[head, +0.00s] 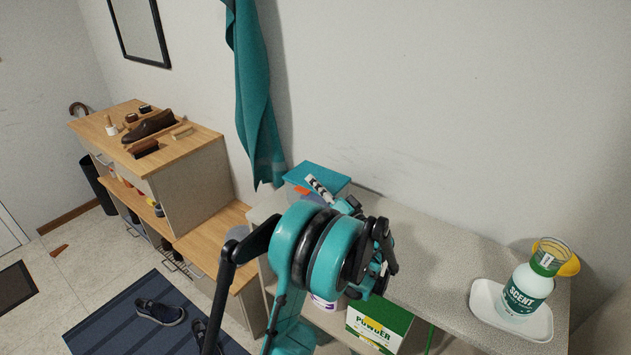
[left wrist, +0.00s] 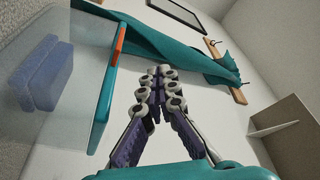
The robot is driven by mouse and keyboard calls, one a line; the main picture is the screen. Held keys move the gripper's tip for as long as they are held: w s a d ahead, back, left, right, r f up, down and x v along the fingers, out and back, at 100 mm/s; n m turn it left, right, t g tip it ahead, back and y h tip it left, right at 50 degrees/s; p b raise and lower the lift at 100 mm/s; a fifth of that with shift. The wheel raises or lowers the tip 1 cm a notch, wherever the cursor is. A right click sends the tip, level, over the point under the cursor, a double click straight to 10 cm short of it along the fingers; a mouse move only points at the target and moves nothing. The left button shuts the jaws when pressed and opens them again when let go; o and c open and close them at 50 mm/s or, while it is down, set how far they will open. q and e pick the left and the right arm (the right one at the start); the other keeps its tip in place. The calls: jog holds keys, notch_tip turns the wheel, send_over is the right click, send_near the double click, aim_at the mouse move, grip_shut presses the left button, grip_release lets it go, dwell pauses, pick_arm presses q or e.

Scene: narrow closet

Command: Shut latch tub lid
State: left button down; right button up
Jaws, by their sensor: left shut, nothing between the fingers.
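The latch tub has a teal lid (head: 312,170) and stands at the left end of the grey counter. In the left wrist view its clear body (left wrist: 70,110) fills the left side, with the teal lid edge (left wrist: 108,85) along it and an orange latch (left wrist: 119,42). The latch (head: 301,190) also shows in the head view. I cannot tell whether the lid is fully down. My left gripper (head: 315,184) is shut and empty, close to the tub's front; its fingers (left wrist: 154,90) point past the lid. Contact cannot be told. My right gripper is not in view.
Blue sponges (left wrist: 38,75) lie inside the tub. A teal towel (head: 257,110) hangs behind it. The grey counter (head: 440,255) is clear up to a white tray (head: 540,325) with a bottle (head: 525,290). A green powder box (head: 378,325) stands below. A wooden shoe cabinet (head: 190,190) is left.

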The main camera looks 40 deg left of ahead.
aim_at(313, 196)
pick_arm(q)
jog(key=shift+s+f+b, duration=0.2)
jog(key=shift+f+b, duration=0.25)
jog(key=shift+f, duration=0.6)
jog(key=shift+s+f+b, duration=0.2)
jog(key=shift+f+b, duration=0.2)
jog(key=shift+f, duration=0.6)
